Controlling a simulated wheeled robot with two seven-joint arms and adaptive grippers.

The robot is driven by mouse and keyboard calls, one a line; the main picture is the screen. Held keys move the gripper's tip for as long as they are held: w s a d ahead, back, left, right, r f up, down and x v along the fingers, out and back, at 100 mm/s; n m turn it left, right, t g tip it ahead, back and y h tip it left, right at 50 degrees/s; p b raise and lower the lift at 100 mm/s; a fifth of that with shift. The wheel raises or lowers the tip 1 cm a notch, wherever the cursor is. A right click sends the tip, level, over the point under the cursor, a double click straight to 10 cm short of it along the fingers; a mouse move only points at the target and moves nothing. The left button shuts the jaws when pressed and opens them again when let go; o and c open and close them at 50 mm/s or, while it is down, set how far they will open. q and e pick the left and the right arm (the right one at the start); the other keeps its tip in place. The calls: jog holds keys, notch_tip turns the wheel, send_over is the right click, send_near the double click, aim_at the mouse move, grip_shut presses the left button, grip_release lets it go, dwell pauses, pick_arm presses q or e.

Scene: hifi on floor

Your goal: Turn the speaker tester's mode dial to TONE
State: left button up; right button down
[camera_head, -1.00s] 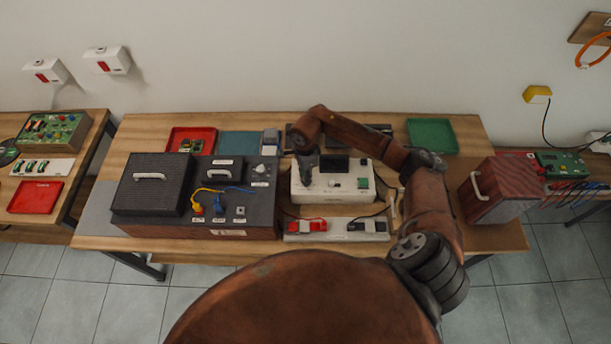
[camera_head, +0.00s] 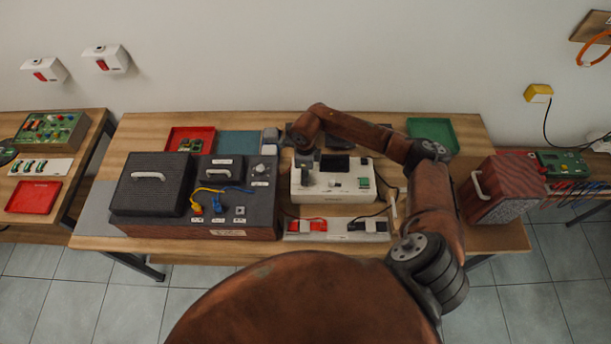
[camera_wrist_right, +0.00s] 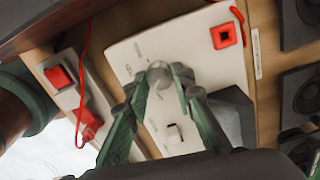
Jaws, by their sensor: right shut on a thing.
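The white speaker tester (camera_head: 335,189) stands in the middle of the bench, with a dark display and a green part on top. My right gripper (camera_head: 306,181) reaches down onto the left part of its top face and hides the dial there. In the right wrist view, the mode dial (camera_wrist_right: 158,74) is a pale round knob on the white panel. The fingers of my right gripper (camera_wrist_right: 158,82) are shut on it from both sides. The printed marks beside the dial are too small to read, so its setting cannot be told. My left gripper is out of view.
A dark amplifier-like unit (camera_head: 240,215) with yellow and blue leads stands left of the tester. A strip with a red and a black part (camera_head: 335,237) lies in front. A wooden speaker box (camera_head: 500,190) stands right. A green tray (camera_head: 433,133) lies behind.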

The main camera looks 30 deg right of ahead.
jog(key=m, duration=0.5)
jog(key=shift+m, duration=0.3)
jog(key=m+p, duration=0.1)
jog(key=m, duration=0.4)
jog(key=m+p, duration=0.1)
jog(key=m, duration=0.4)
jog(key=shift+m, duration=0.4)
jog(key=shift+s+m+p, duration=0.1)
jog(key=shift+m+p, duration=0.85)
jog(key=shift+m, duration=1.35)
jog(key=c, duration=1.7)
grip_release()
jog(key=shift+o, duration=0.2)
jog(key=shift+a, duration=0.1)
